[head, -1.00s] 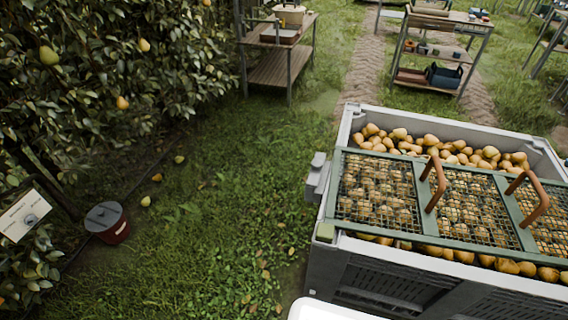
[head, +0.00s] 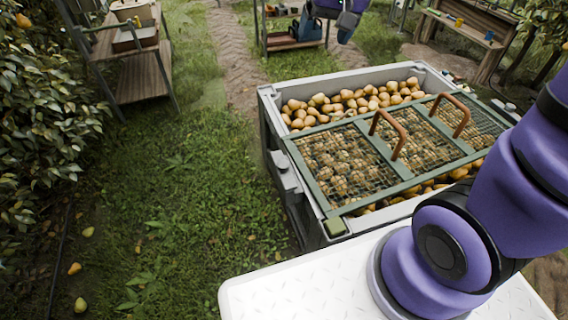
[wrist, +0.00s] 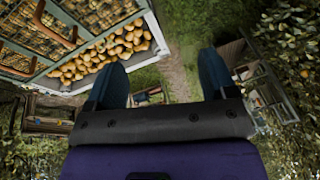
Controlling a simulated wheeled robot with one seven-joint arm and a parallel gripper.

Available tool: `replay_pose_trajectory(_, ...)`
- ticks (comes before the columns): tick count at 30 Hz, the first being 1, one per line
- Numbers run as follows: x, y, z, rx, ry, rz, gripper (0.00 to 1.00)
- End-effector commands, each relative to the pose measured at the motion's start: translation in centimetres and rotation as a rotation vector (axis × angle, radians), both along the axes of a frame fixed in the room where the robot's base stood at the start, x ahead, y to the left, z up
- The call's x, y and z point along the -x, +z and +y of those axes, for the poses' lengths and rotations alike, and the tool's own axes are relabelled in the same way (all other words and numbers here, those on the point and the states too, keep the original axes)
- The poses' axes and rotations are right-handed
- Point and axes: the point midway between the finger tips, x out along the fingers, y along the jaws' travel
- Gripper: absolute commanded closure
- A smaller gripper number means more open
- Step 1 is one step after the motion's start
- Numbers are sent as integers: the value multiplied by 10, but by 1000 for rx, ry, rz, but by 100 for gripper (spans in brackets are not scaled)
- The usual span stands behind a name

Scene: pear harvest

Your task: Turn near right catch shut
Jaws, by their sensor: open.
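The grey bin (head: 268,105) full of pears stands in the middle of the head view under a green-framed mesh lid (head: 312,183) with two brown handles. A green block (head: 334,227) sits at the lid's near left corner. The near right catch cannot be made out; my purple arm covers that side of the bin. My gripper (wrist: 160,78) is open and empty in the wrist view, its two dark fingers wide apart. The bin's pears (wrist: 105,50) and lid (wrist: 30,58) show at upper left there, apart from the fingers. Part of my arm's end shows at the head view's top edge.
A wooden shelf stand (head: 140,70) is at the upper left, and another bench (head: 480,40) is at the upper right. Grass left of the bin is clear apart from fallen pears (head: 75,268). Leafy trees (head: 40,130) border the left side.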

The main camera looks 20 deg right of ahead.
Motion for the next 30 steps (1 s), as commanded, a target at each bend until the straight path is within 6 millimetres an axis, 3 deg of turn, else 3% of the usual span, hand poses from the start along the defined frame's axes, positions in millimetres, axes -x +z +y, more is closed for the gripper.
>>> replay_pose_trajectory(6, -58, -61, 11, -20, -54, 68, 22)
replay_pose_trajectory(15, -120, -162, 25, -19, -132, 147, 22)
replay_pose_trajectory(24, -155, -285, 34, 14, -214, 219, 22)
replay_pose_trajectory(30, -162, -373, 36, 52, -260, 260, 22)
